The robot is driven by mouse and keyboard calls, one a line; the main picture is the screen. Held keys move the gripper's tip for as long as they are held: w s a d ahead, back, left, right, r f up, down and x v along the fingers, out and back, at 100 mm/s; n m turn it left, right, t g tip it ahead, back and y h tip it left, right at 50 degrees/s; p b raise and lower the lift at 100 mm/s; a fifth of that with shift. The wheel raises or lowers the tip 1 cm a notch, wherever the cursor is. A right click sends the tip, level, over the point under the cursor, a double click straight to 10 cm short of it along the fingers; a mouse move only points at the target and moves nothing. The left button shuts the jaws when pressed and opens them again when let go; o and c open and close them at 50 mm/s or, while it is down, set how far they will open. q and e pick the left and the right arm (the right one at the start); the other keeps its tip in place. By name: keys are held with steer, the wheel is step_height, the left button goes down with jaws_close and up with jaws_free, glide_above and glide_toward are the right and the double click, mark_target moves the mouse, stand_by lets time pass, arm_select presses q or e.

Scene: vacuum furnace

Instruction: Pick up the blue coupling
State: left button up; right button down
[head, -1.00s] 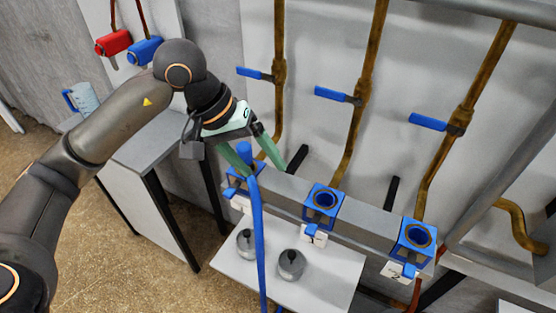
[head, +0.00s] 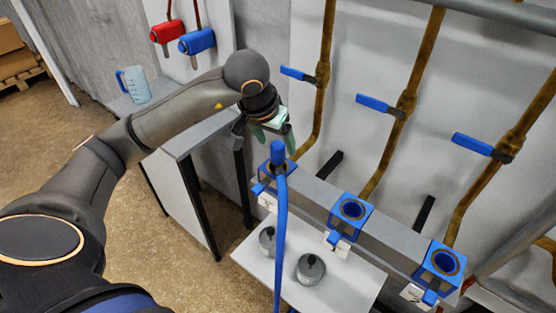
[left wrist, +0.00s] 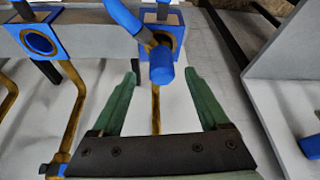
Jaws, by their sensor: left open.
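The blue coupling (head: 277,153) is a short blue cylinder at the top of a blue hose (head: 281,240). It stands at the left blue socket block on the grey rail. In the left wrist view the coupling (left wrist: 161,66) shows centrally, its round end toward the camera, between the lines of the two fingers. My left gripper (head: 274,134) is open, with green fingers, just behind and above the coupling in the head view. The left gripper (left wrist: 161,76) holds nothing; a gap shows on both sides of the coupling. My right gripper is not in view.
The grey rail (head: 391,238) carries more blue sockets, including the middle one (head: 352,210). Blue-handled valves (head: 372,103) on brown pipes stand behind. A white shelf (head: 344,291) with two grey knobbed weights lies below. A jug (head: 134,85) stands on the left cabinet.

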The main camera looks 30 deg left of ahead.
mark_target(276, 145)
arm_select(q)
steer(key=shift+x, duration=1.85)
steer(key=shift+a, duration=0.15)
jaws_close()
